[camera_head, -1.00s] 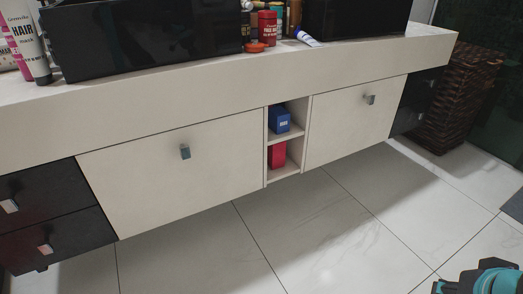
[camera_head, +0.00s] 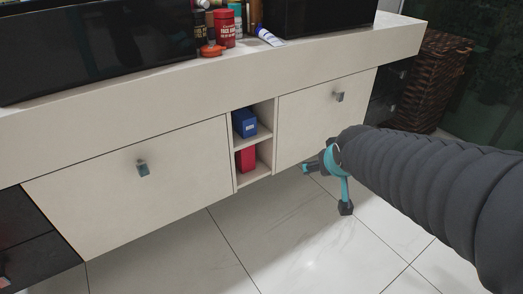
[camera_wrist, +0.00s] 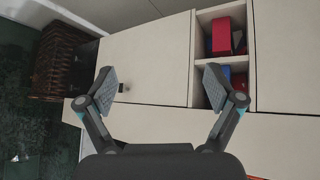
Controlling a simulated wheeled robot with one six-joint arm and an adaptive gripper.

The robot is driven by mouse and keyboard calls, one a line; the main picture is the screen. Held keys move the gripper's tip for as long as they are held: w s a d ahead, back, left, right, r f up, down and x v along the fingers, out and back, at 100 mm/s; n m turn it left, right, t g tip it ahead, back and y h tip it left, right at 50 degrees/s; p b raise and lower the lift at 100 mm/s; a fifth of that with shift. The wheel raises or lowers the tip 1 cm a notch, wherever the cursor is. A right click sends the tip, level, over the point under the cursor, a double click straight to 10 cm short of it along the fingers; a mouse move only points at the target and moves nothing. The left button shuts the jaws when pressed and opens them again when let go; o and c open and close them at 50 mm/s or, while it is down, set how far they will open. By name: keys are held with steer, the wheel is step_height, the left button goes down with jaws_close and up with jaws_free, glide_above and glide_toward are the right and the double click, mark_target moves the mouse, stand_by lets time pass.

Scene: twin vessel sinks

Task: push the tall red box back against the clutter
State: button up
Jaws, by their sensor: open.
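The red box (camera_head: 246,159) stands in the lower compartment of the open cubby in the vanity front. It also shows in the wrist view (camera_wrist: 222,36), in the upper compartment of that turned picture. A dark blue patch is beside it there; I cannot tell what it is. My gripper (camera_head: 325,188) is right of the cubby and low over the floor, apart from the box. In the wrist view my gripper (camera_wrist: 160,87) is open and empty, its fingers spread wide before the cabinet front.
A blue box (camera_head: 244,123) sits in the compartment above the red box. Shelf boards and side walls bound the cubby (camera_head: 233,165). Door handles (camera_head: 142,168) stick out. Bottles and a red can (camera_head: 224,28) stand on the counter. A wicker basket (camera_head: 436,80) is at right.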

steer(key=w+a+f+n+t+p, duration=0.1)
steer(key=w+a+f+p, duration=0.15)
steer(key=w, duration=0.75)
steer(key=n+t+y+p, duration=0.2)
steer(key=n+y+p, duration=0.15)
steer(key=y, duration=0.35)
glide_toward(244, 152)
step_height(244, 152, down, 2)
steer(key=d, duration=0.2)
steer(key=x, duration=1.4)
steer(key=shift+w+r, duration=0.15)
steer(key=shift+r, duration=0.05)
steer(key=c, duration=1.3)
steer(key=shift+w+a+b, duration=0.15)
steer(key=shift+b, duration=0.2)
steer(key=shift+w+a+b, duration=0.35)
steer(key=shift+w+a, duration=0.15)
steer(key=shift+w, duration=0.25)
